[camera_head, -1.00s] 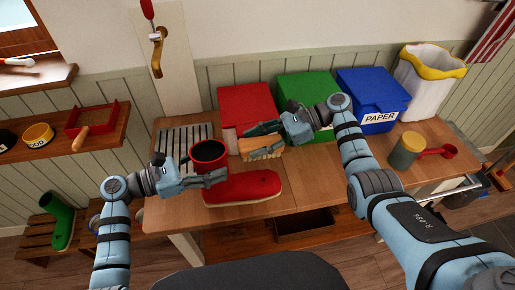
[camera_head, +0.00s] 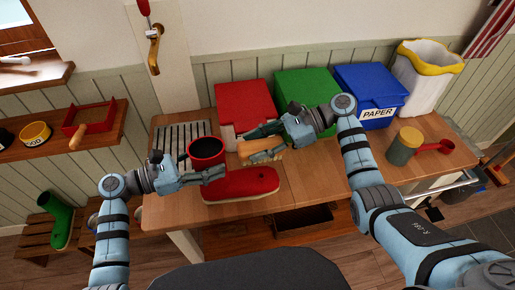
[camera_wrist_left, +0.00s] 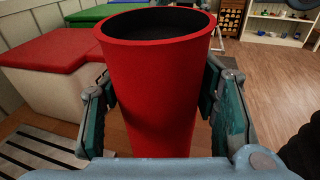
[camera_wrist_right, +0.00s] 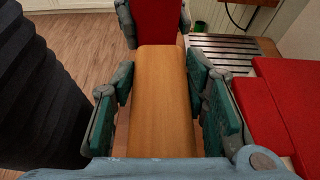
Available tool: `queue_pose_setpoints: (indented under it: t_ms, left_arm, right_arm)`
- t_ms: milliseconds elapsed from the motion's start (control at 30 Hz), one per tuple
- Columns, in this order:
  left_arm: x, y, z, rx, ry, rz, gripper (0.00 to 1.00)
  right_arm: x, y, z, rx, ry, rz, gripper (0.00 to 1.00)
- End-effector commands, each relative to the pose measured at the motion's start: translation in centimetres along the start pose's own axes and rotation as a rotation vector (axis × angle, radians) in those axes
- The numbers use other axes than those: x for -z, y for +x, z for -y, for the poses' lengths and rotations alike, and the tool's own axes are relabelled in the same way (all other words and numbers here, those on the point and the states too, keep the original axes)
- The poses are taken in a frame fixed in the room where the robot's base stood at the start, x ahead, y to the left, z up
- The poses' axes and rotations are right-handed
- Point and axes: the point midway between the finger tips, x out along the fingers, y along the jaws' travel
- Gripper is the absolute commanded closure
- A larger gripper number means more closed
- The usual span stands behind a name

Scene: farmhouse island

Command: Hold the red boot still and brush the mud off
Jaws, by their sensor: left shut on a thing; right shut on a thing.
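The red boot (camera_head: 240,184) stands upright on the wooden table, its foot pointing right and its open shaft facing up. My left gripper (camera_head: 208,175) is shut on the boot's shaft; the left wrist view shows the red shaft (camera_wrist_left: 155,85) between both fingers. My right gripper (camera_head: 262,147) is shut on a wooden brush (camera_head: 258,146) just behind the boot's foot. In the right wrist view the brush's plain wooden back (camera_wrist_right: 162,95) fills the space between the fingers, with red beyond it. The bristles are mostly hidden. I cannot make out mud on the boot.
A red bin (camera_head: 243,105), a green bin (camera_head: 305,92) and a blue paper bin (camera_head: 370,92) stand along the back. A metal rack (camera_head: 180,138) lies at the table's left. A jar (camera_head: 403,147) and a red scoop (camera_head: 436,147) stand at the right.

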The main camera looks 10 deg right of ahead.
Motion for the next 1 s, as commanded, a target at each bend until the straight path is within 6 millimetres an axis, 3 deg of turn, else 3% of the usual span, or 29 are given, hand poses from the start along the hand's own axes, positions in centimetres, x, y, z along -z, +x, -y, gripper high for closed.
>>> queue_pose_setpoints:
  t_ms: [67, 267, 867, 1000]
  left_arm:
    - [0.1, 0.0, 0.0, -0.002, 0.002, -0.003, 0.88]
    - [0.1, 0.0, 0.0, -0.001, 0.002, -0.003, 0.88]
    - [0.1, 0.0, 0.0, -0.001, 0.002, -0.003, 0.88]
    - [0.1, 0.0, 0.0, -0.001, 0.002, -0.003, 0.88]
  right_arm:
    - [-0.6, -0.1, 0.0, 0.001, 0.010, 0.004, 0.96]
    - [0.5, 0.3, 0.0, 0.000, 0.017, 0.005, 0.96]
    - [5.5, 2.4, -0.1, 0.000, 0.017, 0.005, 0.96]
    - [7.3, 3.1, -0.3, 0.002, 0.017, 0.005, 0.96]
